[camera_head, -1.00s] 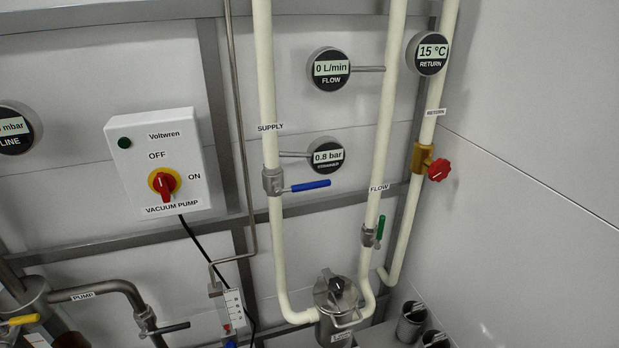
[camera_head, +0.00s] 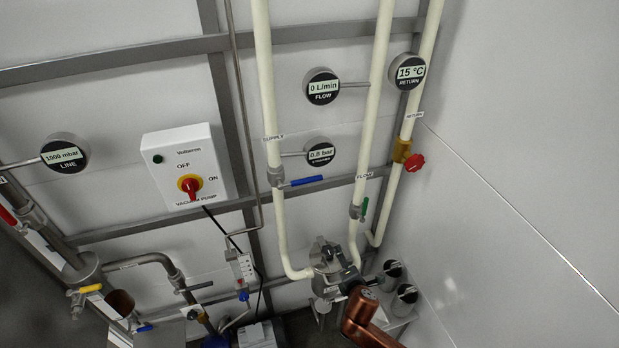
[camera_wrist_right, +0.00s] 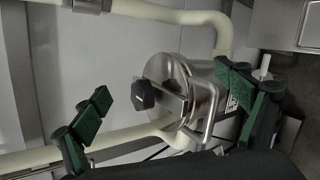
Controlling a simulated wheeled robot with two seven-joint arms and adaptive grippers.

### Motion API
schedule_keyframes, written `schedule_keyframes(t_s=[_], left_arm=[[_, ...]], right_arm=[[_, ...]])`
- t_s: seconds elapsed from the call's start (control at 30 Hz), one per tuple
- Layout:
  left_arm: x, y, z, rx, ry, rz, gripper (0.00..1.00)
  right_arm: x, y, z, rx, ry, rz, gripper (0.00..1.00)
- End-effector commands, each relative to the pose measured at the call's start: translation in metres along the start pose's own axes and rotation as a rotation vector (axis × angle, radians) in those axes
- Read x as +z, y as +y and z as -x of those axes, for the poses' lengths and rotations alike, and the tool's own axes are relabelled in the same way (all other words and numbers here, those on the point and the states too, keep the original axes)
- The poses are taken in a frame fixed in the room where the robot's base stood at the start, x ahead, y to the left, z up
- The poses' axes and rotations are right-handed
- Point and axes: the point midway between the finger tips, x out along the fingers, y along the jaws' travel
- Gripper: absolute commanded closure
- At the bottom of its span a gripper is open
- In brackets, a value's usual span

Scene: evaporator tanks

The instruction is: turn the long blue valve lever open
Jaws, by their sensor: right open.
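The long blue valve lever (camera_head: 302,181) sticks out to the right, nearly level, from a grey valve body (camera_head: 276,177) on the white SUPPLY pipe (camera_head: 267,95). My right gripper (camera_head: 338,276) is low in the head view, well below the lever, in front of the steel strainer pot (camera_head: 322,252). In the right wrist view my right gripper (camera_wrist_right: 165,105) is open, with green finger pads set wide apart on either side of the pot and its black knob (camera_wrist_right: 144,95). I see nothing held between them. My left gripper is not in view.
A green lever (camera_head: 364,208) sits on the FLOW pipe and a red knob (camera_head: 414,162) on the RETURN pipe, both right of the blue lever. The vacuum pump box (camera_head: 188,168) is on the left. Steel canisters (camera_head: 405,293) stand low right. The space before the blue lever is clear.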

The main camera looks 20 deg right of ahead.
Motion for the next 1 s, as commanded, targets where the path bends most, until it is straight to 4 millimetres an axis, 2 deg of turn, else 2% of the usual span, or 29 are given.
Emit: schedule_keyframes(t_s=[0.03,0.1,0.2,0.3,0.4,0.53,1.0], left_arm=[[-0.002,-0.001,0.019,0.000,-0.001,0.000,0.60],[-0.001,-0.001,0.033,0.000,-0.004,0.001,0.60],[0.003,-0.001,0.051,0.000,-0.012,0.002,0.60],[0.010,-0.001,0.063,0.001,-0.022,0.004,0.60],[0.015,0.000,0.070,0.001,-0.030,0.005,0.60],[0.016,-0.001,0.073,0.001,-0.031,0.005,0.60],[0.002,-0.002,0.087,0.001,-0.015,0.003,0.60]], right_arm=[[0.014,0.065,0.022,0.096,-0.024,0.164,0.08],[0.023,0.134,0.052,0.213,-0.077,0.401,0.08],[0.031,0.211,0.097,0.350,-0.172,0.694,0.08],[0.035,0.263,0.136,0.445,-0.266,0.910,0.08],[0.035,0.292,0.161,0.499,-0.336,1.046,0.08],[0.035,0.308,0.170,0.525,-0.376,1.117,0.08],[0.037,0.344,0.117,0.524,-0.377,1.118,0.08]])
